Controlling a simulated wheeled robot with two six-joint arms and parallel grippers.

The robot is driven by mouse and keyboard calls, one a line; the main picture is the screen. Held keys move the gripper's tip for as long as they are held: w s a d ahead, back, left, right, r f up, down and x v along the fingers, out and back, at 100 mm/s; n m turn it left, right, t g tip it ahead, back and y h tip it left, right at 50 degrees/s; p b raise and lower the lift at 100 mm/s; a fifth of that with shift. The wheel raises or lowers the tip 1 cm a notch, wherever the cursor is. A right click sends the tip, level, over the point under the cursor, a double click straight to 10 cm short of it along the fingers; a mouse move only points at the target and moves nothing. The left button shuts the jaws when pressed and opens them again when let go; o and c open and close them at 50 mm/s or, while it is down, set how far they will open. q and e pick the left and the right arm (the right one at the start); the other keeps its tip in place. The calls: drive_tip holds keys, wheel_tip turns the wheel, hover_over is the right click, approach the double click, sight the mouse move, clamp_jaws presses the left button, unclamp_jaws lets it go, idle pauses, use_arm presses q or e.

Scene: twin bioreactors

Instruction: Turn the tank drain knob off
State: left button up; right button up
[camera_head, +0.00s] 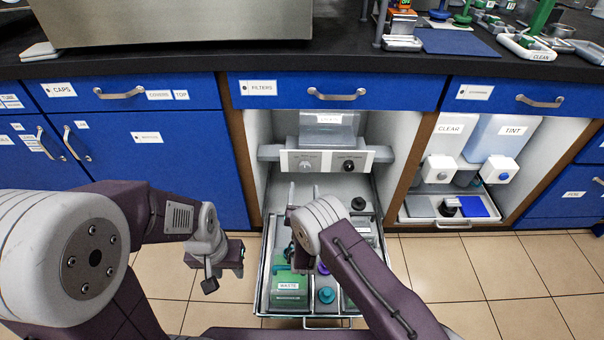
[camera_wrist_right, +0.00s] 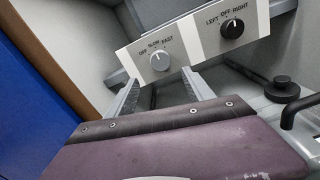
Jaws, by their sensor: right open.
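A pale control panel (camera_head: 327,160) sits in the open middle cabinet under a tank (camera_head: 328,132). Its left knob (camera_wrist_right: 160,61) is light grey, with OFF, SLOW and FAST around it; I cannot tell its setting surely. Its right knob (camera_wrist_right: 232,28) is black, marked LEFT, OFF, RIGHT, and its white mark points up toward OFF. I cannot read which knob is the tank drain. My right gripper (camera_wrist_right: 162,78) is open and empty, its fingers either side of and just short of the grey knob. My left gripper (camera_head: 222,274) hangs low left of the drawer; its jaws are unclear.
A pulled-out drawer (camera_head: 262,285) below holds several green and grey containers. My right arm covers part of it. Cabinet walls stand close on both sides. The right cabinet has CLEAR (camera_head: 448,133) and TINT (camera_head: 505,135) tanks. The tiled floor (camera_head: 450,265) at right is clear.

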sight(304, 169)
drive_tip(key=w+b, duration=0.5)
drive_tip(key=w, duration=0.3)
drive_tip(key=shift+d, duration=0.1)
drive_tip(key=shift+w+r+b, duration=0.1)
drive_tip(key=shift+w+b, duration=0.3)
drive_tip(key=shift+w, duration=0.05)
clamp_jaws()
